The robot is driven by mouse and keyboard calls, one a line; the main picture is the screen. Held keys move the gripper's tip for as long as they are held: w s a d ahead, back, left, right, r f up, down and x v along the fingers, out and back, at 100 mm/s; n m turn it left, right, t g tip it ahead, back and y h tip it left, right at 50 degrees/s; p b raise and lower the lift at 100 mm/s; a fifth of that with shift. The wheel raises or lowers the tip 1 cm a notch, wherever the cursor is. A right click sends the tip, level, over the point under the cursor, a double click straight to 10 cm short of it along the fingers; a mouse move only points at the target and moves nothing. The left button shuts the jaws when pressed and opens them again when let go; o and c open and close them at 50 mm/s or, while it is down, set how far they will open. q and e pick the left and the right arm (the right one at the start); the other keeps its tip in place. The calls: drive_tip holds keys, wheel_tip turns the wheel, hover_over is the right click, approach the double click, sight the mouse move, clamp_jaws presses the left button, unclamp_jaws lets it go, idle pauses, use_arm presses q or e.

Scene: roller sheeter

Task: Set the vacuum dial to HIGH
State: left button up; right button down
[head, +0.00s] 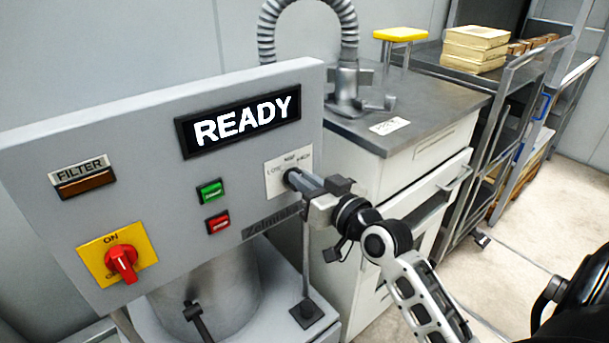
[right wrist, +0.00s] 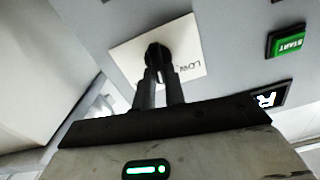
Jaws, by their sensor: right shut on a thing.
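The vacuum dial is a black knob (right wrist: 158,56) on a white label plate in the right wrist view. In the head view the plate (head: 274,180) is at the panel's right side, with LOW at its left and HIGH at its right. My right gripper (head: 300,182) reaches in from the right and is shut on the dial; its two fingers (right wrist: 159,88) also show in the right wrist view. The gripper hides most of the knob in the head view, and I cannot tell where its pointer stands. My left gripper is not in view.
The grey panel (head: 145,195) has a display (head: 240,121) reading READY, a green START button (head: 210,191), a red STOP button (head: 217,222) and a red switch (head: 122,263) on a yellow plate. A cabinet with a grey top (head: 425,105) stands behind at right.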

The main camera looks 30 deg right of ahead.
drive_tip(key=shift+d+f+m+p, duration=0.15)
drive_tip(key=shift+m+p, duration=0.85)
drive_tip(key=shift+m, duration=0.75)
drive_tip(key=shift+d+r+m+p, duration=0.15)
drive_tip(key=shift+m+p, duration=0.8)
drive_tip(key=shift+m, duration=0.8)
drive_tip(key=shift+f, duration=0.1)
drive_tip(key=c, duration=1.5)
unclamp_jaws()
drive_tip(key=shift+o, duration=0.2)
drive_tip(key=s+d+b, duration=0.1)
drive_tip(key=s+b, duration=0.2)
drive_tip(key=s, duration=1.2)
drive_tip(key=shift+s+d, duration=0.15)
drive_tip(key=shift+s, duration=0.25)
